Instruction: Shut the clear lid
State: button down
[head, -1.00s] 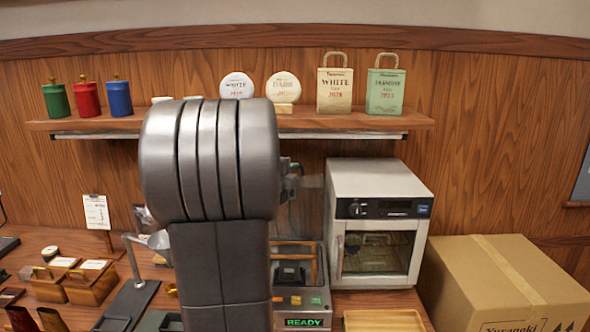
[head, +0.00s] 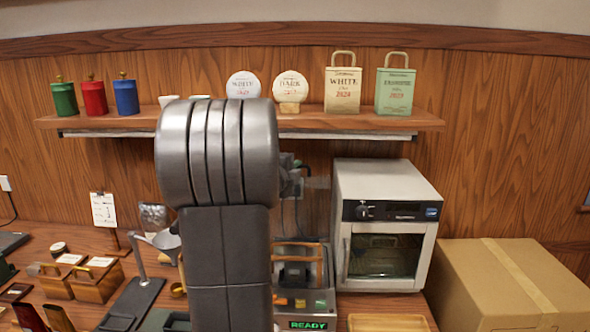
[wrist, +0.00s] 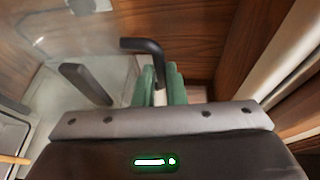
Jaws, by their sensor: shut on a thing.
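The machine with the green READY display (head: 309,324) stands on the counter, partly behind my arm in the head view. The clear lid shows as a hazy see-through sheet in the wrist view (wrist: 95,40). Its black bent handle (wrist: 142,45) runs down between the green fingers of my gripper (wrist: 161,85), which are shut on it. In the head view my arm hides most of the gripper and the lid; only a grey part of the gripper (head: 290,178) shows beside the arm. The lid's exact angle is hard to tell.
A white oven (head: 388,185) stands close to the machine's right, with a cardboard box (head: 510,285) beyond it. A shelf (head: 350,121) with tins and bags runs above. A funnel stand (head: 140,290) and wooden boxes (head: 95,285) are to the left.

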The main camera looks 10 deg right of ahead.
jog(key=shift+s+f, duration=0.1)
jog(key=b, duration=0.1)
jog(key=s+b, duration=0.1)
jog(key=b, duration=0.1)
jog(key=shift+a+f+t, duration=0.2)
jog(key=shift+t, duration=0.2)
jog(key=s+a+f+m+t+h+b, duration=0.2)
jog(key=s+b, duration=0.5)
jog(key=b, duration=0.8)
jog(key=s+a+f+m+t+h+b, duration=0.1)
jog(key=s+b, duration=0.7)
jog(key=b, duration=0.8)
jog(key=shift+s+a+f+m+t+h, duration=0.35)
jog(key=shift+a+f+h, duration=0.4)
jog(key=shift+f+h, duration=0.55)
jog(key=shift+f, duration=0.1)
jog(key=c, duration=1.8)
grip_release()
jog(key=shift+w, duration=0.15)
jog(key=shift+o, duration=0.2)
